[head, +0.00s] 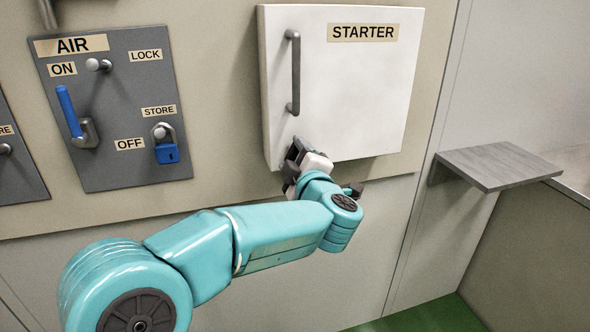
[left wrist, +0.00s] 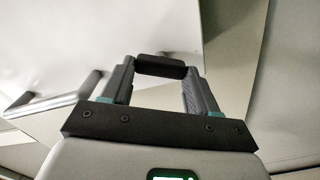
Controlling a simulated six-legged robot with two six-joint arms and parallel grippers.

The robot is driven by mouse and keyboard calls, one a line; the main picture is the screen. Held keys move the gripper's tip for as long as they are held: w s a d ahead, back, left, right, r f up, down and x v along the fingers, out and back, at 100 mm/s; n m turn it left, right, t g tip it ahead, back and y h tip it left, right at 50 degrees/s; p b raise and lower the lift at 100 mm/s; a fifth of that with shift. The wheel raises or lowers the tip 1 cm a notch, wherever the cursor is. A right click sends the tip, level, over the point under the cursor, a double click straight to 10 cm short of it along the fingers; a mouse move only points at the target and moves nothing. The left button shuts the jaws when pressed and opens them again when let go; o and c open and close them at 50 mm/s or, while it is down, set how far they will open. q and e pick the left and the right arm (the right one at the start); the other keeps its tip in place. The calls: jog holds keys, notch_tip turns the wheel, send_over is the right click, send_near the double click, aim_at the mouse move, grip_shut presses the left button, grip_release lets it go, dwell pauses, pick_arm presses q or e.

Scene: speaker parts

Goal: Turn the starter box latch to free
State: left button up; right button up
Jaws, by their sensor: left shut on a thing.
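The white starter box (head: 370,95) is on the wall at the upper middle of the head view, with a STARTER label (head: 363,33) and a dark vertical bar handle (head: 293,72) on its door. My left gripper (head: 296,152) is at the door's lower left corner, below the handle. In the left wrist view its two fingers (left wrist: 161,72) are closed on a short dark latch knob (left wrist: 160,66) that spans between the tips. My own gripper hides the latch in the head view, so its angle is unclear. My right gripper is not in view.
Left of the box is a grey AIR panel (head: 115,165) with a blue lever (head: 69,112), a peg (head: 98,64) and a blue padlock (head: 166,152). A grey shelf (head: 495,165) juts out at the right.

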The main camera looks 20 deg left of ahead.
pick_arm(q)
jog(key=n+b, duration=0.2)
jog(key=n, duration=0.1)
jog(key=shift+f+b, duration=0.25)
jog(key=shift+b, duration=0.05)
jog(key=shift+r+n+b, duration=0.1)
jog(key=shift+n+b, duration=0.6)
jog(key=shift+n, duration=0.5)
jog(key=o, duration=1.1)
jog(key=shift+c, duration=0.2)
jog(key=v, duration=1.6)
